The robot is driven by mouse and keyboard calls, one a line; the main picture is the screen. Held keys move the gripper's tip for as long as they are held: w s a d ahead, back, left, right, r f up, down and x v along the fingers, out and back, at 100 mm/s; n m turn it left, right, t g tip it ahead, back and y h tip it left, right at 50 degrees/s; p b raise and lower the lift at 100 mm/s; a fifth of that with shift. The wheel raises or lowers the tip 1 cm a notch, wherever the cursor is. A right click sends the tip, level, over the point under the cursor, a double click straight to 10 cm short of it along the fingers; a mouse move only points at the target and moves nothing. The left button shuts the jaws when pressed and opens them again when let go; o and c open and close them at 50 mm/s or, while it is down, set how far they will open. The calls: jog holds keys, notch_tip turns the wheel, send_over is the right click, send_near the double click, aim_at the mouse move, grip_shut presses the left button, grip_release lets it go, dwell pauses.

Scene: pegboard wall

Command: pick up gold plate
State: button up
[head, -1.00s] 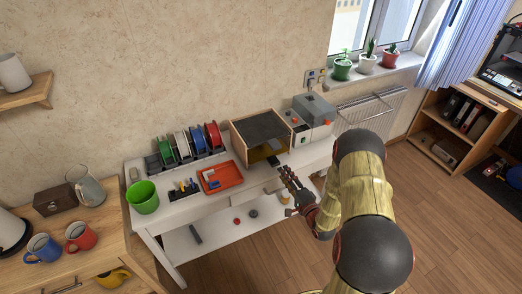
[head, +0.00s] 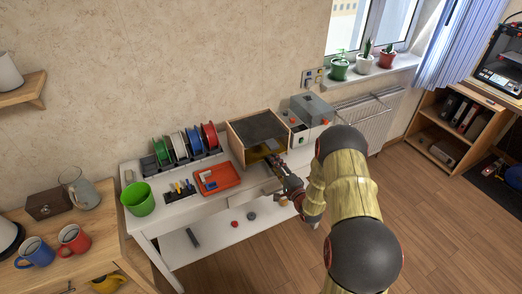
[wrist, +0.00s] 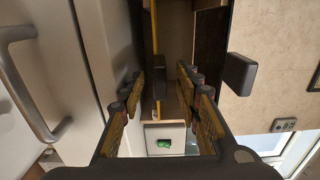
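The gold plate (head: 263,150) shows as a yellow-gold patch inside the open-fronted wooden box on the white bench; my gripper partly hides it. In the wrist view a thin yellow strip (wrist: 154,30) runs upright in the box opening, and I cannot tell surely that it is the plate's edge. My gripper (head: 275,161) is at the front of the box opening. In the wrist view my gripper (wrist: 163,88) has its fingers apart, with nothing seen held between them.
The wooden box (head: 239,144) has a dark top. A grey machine (head: 309,118) stands close on its right, an orange tray (head: 217,178) on its left. A drawer handle (wrist: 22,80) is near the fingers in the wrist view. Spools (head: 178,145) stand at the back left.

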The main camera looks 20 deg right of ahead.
jog(key=shift+c, duration=1.2)
grip_shut()
